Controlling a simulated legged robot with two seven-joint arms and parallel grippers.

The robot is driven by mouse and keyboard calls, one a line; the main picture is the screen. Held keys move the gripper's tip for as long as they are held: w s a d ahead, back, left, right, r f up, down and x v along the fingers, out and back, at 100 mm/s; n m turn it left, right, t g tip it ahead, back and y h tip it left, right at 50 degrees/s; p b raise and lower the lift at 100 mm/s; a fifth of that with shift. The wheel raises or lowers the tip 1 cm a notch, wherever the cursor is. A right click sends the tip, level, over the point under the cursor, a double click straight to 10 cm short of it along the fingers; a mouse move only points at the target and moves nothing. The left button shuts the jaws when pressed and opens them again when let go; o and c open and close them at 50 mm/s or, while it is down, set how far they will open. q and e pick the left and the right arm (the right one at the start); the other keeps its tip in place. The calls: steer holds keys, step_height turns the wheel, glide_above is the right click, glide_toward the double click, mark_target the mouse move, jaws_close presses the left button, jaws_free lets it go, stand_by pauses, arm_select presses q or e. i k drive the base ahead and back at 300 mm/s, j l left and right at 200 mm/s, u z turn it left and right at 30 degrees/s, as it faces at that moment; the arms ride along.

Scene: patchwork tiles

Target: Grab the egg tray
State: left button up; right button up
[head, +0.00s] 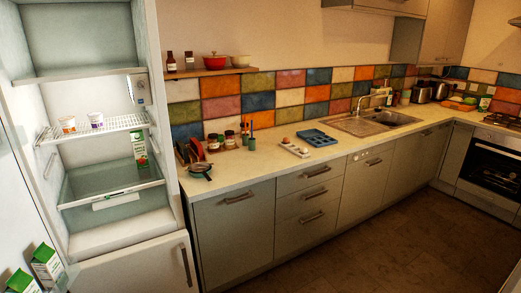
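A small pale tray (294,147) with several roundish light-brown items, which look like eggs, sits on the countertop, left of centre along the counter. Just right of it, and close beside it, lies a blue tray with compartments (317,138). The pale tray appears to lie flat, and nothing covers it. Neither of my grippers is in the head view.
An open fridge (100,150) with shelves and cartons stands at the left. A pan (200,169), jars (213,142) and a utensil holder stand left of the trays. A sink (365,122) lies to the right. Counter in front of the trays is clear, as is the floor (390,215).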

mark_target(295, 149)
steer(key=i+l+u, duration=0.75)
steer(key=l+u, duration=0.25)
